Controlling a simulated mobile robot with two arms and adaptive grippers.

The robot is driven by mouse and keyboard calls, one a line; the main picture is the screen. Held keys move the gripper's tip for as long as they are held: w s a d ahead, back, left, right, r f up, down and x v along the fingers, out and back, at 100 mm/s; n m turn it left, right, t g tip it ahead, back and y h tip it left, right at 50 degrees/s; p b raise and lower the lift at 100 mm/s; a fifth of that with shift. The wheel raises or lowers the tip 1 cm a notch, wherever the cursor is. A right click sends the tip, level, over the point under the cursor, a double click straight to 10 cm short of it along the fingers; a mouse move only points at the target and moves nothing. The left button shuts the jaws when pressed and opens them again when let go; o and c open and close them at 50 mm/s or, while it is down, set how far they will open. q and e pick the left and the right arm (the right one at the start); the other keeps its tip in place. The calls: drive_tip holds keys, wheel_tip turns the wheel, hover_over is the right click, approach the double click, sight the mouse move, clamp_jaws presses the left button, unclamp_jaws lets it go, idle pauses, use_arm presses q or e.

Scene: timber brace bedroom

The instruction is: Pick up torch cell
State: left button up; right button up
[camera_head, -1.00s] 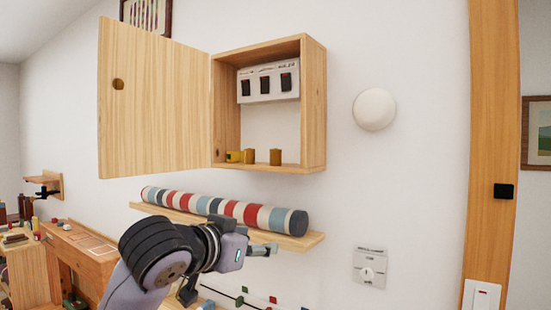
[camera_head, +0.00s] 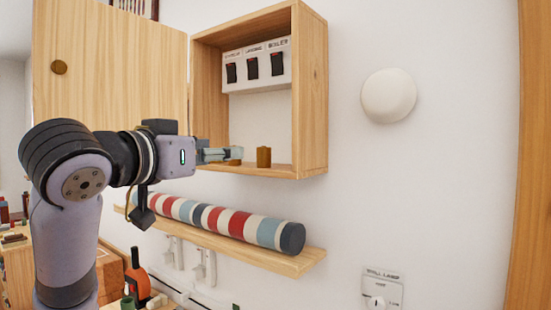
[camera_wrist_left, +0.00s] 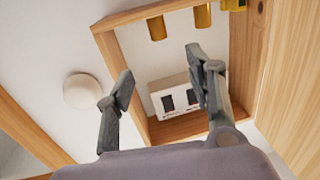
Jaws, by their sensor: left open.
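Small brass-coloured cylinders stand on the floor of an open wooden wall cabinet. One cylinder (camera_head: 264,157) is in clear view in the head view; a second (camera_head: 236,162) is mostly hidden behind my gripper. The wrist view, turned upside down, shows two such cylinders (camera_wrist_left: 157,28) (camera_wrist_left: 202,15) at the top and a yellow piece (camera_wrist_left: 255,14) at the edge. I cannot tell which one is the torch cell. My left gripper (camera_head: 232,153) is at the cabinet mouth, fingers spread (camera_wrist_left: 160,72) and empty, apart from the cylinders. My right gripper is out of view.
The cabinet (camera_head: 311,100) has side walls and an open door (camera_head: 110,70) on its left. A white switch box (camera_head: 257,65) hangs inside at the top. Below, a shelf (camera_head: 290,262) holds a striped roll (camera_head: 225,220). A round white lamp (camera_head: 388,95) is on the wall to the right.

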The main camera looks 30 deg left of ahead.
use_arm(q)
drive_tip(key=p, duration=0.2)
approach(260, 149)
drive_tip(key=w, duration=0.5)
drive_tip(key=w+p, duration=0.1)
drive_tip(key=shift+w+a+r, duration=0.2)
drive_tip(key=shift+w+a, duration=0.05)
drive_tip(key=shift+a, duration=0.1)
drive_tip(key=w+p, duration=0.2)
drive_tip(key=w, duration=0.3)
drive_tip(key=shift+a+f, duration=0.1)
drive_tip(key=shift+a, duration=0.05)
drive_tip(key=shift+w, duration=0.15)
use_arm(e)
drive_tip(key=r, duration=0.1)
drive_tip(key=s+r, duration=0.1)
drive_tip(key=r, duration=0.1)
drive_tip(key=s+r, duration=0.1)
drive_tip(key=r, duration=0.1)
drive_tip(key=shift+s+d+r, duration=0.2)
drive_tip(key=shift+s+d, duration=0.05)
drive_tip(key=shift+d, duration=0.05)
use_arm(q)
drive_tip(key=shift+c, duration=0.6)
clamp_jaws()
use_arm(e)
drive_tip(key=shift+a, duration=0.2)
